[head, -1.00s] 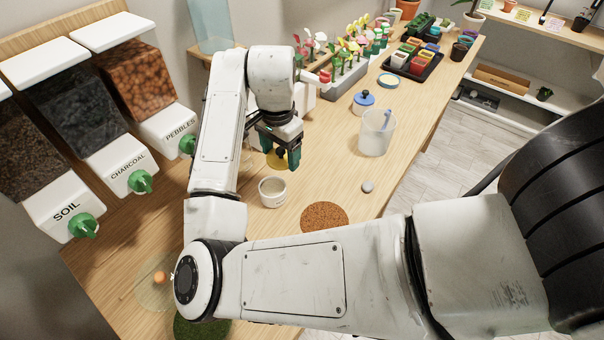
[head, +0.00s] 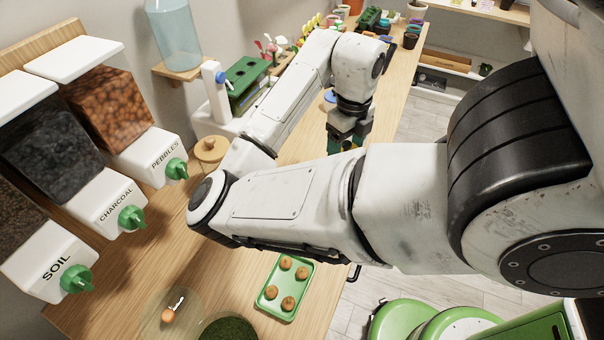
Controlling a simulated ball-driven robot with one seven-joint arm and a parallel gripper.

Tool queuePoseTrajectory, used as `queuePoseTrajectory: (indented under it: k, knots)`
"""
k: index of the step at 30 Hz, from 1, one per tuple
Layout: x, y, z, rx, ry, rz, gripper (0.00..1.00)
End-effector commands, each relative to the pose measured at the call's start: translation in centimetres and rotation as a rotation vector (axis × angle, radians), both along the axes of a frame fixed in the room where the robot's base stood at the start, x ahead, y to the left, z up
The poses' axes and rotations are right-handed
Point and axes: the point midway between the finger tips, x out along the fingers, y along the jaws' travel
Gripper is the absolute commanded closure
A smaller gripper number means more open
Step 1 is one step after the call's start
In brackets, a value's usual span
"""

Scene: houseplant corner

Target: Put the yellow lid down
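My gripper (head: 346,143) points down over the right part of the bench, beyond my forearm. Only its upper part and some green of the fingers show; my own arm hides the fingertips. The yellow lid is not visible in this view, and I cannot tell whether it is between the fingers. The open white pot and the cork mat from the earlier view are also hidden behind my arm. A bit of the blue-topped jar (head: 329,96) shows just left of the gripper.
Dispensers for soil, charcoal and pebbles (head: 120,140) line the left. A green tray (head: 271,305) with several brown balls lies near the front edge. A cork-topped jar (head: 210,146) stands by the wall. Green round bins (head: 415,325) stand on the floor at the lower right.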

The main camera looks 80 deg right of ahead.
Motion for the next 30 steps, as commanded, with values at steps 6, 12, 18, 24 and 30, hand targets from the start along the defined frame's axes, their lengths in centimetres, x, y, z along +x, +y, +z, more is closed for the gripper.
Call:
queuePoseTrajectory:
  k: [6,12,18,24,30]
  knots:
    - [5.0,0.5,-2.2,0.001,0.003,0.011,0.56]
    - [7.5,0.7,-5.6,0.003,0.003,0.008,0.56]
    - [8.7,0.7,-7.0,0.0,0.001,0.005,0.56]
    - [9.5,0.8,-8.4,0.002,0.004,0.005,0.56]
    - [9.5,0.8,-10.9,0.001,0.002,0.006,0.56]
